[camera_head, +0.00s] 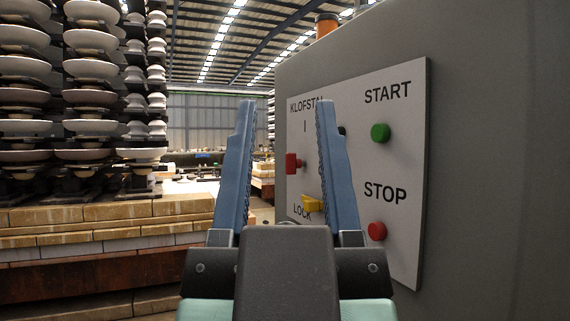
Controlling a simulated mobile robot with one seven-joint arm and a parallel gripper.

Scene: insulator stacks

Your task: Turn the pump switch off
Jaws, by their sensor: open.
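A pale control panel (408,150) is on the side of a grey cabinet at the right. It carries a green button (380,133) under START and a red button (376,231) under STOP. A red knob (292,163) and a yellow knob (312,203) by the word LOCK are at its left part. A small dark knob (341,130) shows just beside the right finger. No label reading pump is visible. My gripper (286,108) is open and empty, its blue fingers pointing up in front of the panel's left part. The right finger hides part of the panel and its lettering.
The grey cabinet (490,120) fills the right side, with an orange lamp (326,25) on top. Stacks of white insulators (90,68) stand on a brick-edged base (110,213) at the left. Open hall floor shows between them, behind my gripper.

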